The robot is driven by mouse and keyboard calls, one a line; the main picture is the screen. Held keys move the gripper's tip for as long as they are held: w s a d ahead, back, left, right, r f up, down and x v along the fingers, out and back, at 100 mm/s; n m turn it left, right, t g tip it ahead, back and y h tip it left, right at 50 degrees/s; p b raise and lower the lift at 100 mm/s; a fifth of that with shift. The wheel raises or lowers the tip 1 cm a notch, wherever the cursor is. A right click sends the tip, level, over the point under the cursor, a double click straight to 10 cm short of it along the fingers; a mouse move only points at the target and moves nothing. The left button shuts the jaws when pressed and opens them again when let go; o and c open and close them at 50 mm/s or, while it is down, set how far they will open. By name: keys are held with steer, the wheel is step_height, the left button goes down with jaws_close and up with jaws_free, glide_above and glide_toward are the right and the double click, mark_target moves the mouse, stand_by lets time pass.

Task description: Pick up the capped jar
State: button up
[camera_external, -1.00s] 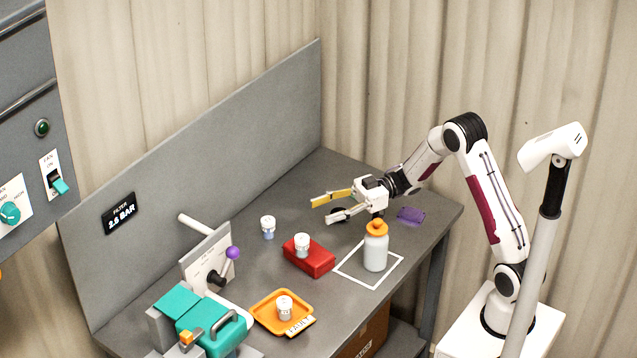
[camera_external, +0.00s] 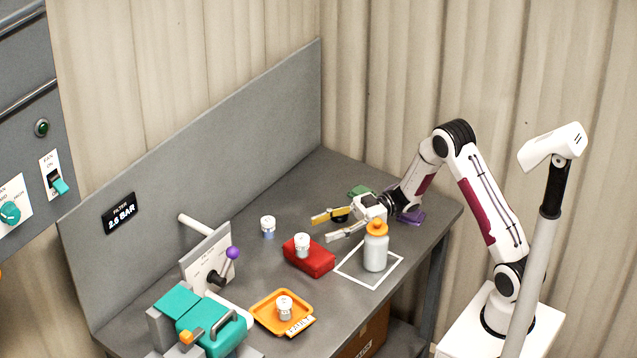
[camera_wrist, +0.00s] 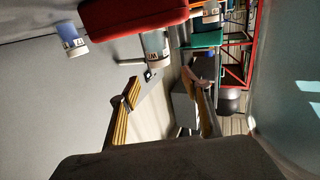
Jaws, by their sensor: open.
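Three small jars with white tops stand on the bench. One with a blue lower part (camera_external: 268,228) stands on the bare bench, one (camera_external: 302,245) is on a red block (camera_external: 312,260), and one (camera_external: 285,306) is on an orange tray (camera_external: 262,322). I cannot tell from their tops which one is the capped jar. My gripper (camera_external: 322,229) is open and empty, low over the bench, right of the blue jar and behind the red block. The wrist view shows the blue jar (camera_wrist: 70,40) and the red-block jar (camera_wrist: 155,48) ahead of the open fingers.
A white bottle with an orange cap (camera_external: 375,250) stands in a white outlined square close by my gripper. A purple pad (camera_external: 411,217) and a green item (camera_external: 360,191) lie near my wrist. A lever panel (camera_external: 207,262) and a teal machine (camera_external: 208,325) stand at left.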

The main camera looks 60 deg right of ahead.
mark_target(303, 237)
steer(key=shift+w+a+f, duration=0.25)
steer(key=shift+a+f, duration=0.35)
steer(key=shift+f, duration=0.2)
steer(key=shift+x, duration=3.15)
steer(key=c, duration=1.3)
steer(key=shift+r, duration=0.15)
steer(key=shift+c, duration=0.2)
steer(key=shift+r, duration=4.9)
